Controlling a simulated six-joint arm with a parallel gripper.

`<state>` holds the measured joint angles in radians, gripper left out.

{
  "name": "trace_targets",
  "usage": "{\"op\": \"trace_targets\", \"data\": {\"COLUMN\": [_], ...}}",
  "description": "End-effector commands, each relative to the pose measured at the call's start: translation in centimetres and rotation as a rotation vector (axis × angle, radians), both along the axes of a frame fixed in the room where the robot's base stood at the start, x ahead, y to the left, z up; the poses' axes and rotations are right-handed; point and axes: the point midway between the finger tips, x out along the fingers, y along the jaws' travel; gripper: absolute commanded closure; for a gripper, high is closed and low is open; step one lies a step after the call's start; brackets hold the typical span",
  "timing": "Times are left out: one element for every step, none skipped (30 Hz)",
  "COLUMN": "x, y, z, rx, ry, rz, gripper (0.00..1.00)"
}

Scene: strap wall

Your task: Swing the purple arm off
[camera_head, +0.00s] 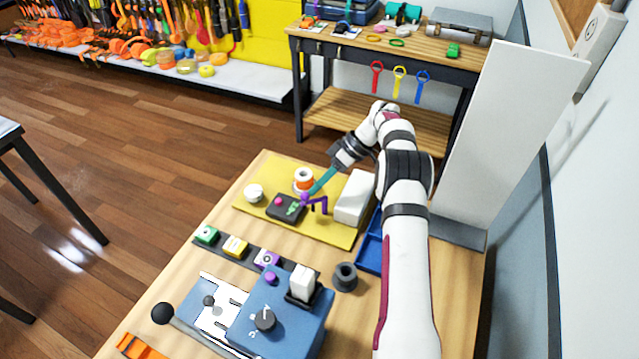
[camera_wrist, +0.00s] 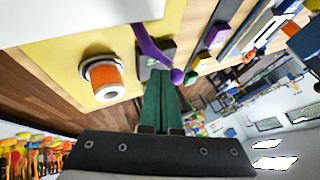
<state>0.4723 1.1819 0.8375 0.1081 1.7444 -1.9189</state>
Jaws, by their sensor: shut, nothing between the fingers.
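The purple arm (camera_head: 319,206) is a thin bent bar by the dark box (camera_head: 286,208) on the yellow mat (camera_head: 340,236). In the wrist view the purple arm (camera_wrist: 150,47) runs down to a round knob (camera_wrist: 177,76). My gripper (camera_head: 309,195) reaches in from the upper right with long teal fingers, shut and empty. In the wrist view my gripper (camera_wrist: 160,72) has its tips right beside the knob. I cannot tell whether they touch. The fingers hide part of the dark box there.
An orange and white spool (camera_head: 303,179) and a white round piece (camera_head: 254,193) stand near the box. A white block (camera_head: 354,197) is close on the right. A blue control box (camera_head: 281,318) and a row of coloured buttons (camera_head: 235,246) are nearer the front.

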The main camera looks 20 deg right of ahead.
Motion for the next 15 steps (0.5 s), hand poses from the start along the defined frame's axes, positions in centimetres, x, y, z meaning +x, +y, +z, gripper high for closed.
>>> {"op": "trace_targets", "data": {"x": [-0.05,-0.09,-0.16,-0.18,-0.22,-0.27,-0.32,-0.36,-0.42,-0.45,-0.49,-0.56,-0.6,-0.65,-0.68], "y": [0.09,0.12,0.18,0.21,0.25,0.3,0.34,0.37,0.4,0.42,0.45,0.48,0.5,0.52,0.53], "z": [-0.04,-0.01,0.02,0.04,0.06,0.06,0.05,0.03,0.03,0.03,0.03,0.04,0.04,0.05,0.06], "rx": [0.0,0.0,0.001,0.0,0.001,0.002,0.002,0.002,0.002,0.001,0.001,0.001,0.003,0.003,0.003], "ry": [0.0,0.0,0.0,0.0,-0.001,0.0,0.001,0.001,0.001,0.0,0.0,0.0,0.0,0.0,0.001], "rz": [0.016,0.014,0.013,0.013,0.012,0.012,0.011,0.011,0.011,0.011,0.011,0.011,0.011,0.011,0.01], "gripper": [1.0,1.0,1.0,1.0,1.0,1.0,1.0,1.0,1.0,1.0,1.0,1.0,1.0,1.0,1.0]}}
